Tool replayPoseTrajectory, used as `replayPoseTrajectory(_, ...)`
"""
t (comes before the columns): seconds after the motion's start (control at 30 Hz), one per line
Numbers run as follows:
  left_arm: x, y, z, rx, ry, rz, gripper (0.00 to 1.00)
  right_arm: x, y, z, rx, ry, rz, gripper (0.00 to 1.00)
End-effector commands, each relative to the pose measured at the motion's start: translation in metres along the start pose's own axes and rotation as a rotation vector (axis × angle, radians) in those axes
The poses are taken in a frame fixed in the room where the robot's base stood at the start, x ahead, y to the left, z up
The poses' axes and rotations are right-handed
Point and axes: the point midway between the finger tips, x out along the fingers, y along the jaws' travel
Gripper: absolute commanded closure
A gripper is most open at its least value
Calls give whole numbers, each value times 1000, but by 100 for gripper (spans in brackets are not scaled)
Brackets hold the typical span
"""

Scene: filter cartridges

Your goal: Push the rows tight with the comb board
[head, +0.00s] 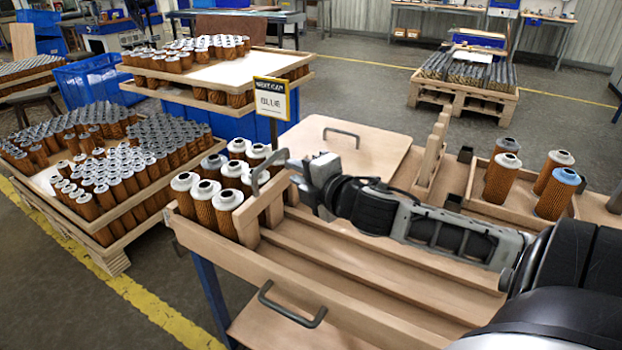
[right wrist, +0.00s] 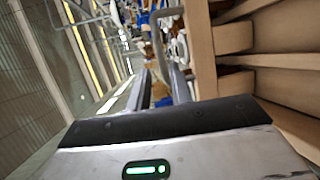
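The comb board (head: 246,224) stands upright across the wooden tray, its wooden tines close against the filter cartridges (head: 206,200). These orange-brown cartridges with pale caps stand in rows at the tray's left end. The board's grey bow handle (head: 262,168) rises above it. My right gripper (head: 292,170) is at this handle, its arm reaching in from the right above the empty lanes. In the right wrist view the grey handle (right wrist: 157,42) runs between the fingers (right wrist: 163,88), which appear closed on it. Whether the tines touch the cartridges is hard to tell. My left gripper is out of view.
Empty tray lanes (head: 340,260) lie right of the board. A wooden lid with a handle (head: 345,155) lies behind. Several cartridges, one blue-capped (head: 558,194), stand at right. Loaded pallets (head: 110,185) stand at left.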

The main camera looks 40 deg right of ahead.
Motion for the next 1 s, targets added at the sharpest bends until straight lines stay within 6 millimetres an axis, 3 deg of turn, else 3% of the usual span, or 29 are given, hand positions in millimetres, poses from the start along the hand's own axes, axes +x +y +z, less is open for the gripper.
replayPoseTrajectory(0.1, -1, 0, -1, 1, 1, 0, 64, -17, -1, 0, 0, 1, -3, 78)
replayPoseTrajectory(0.33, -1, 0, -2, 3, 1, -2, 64, -36, 0, 0, 1, 1, -1, 78)
replayPoseTrajectory(1.0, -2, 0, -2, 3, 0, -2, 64, -38, 1, 0, 0, 0, 1, 78)
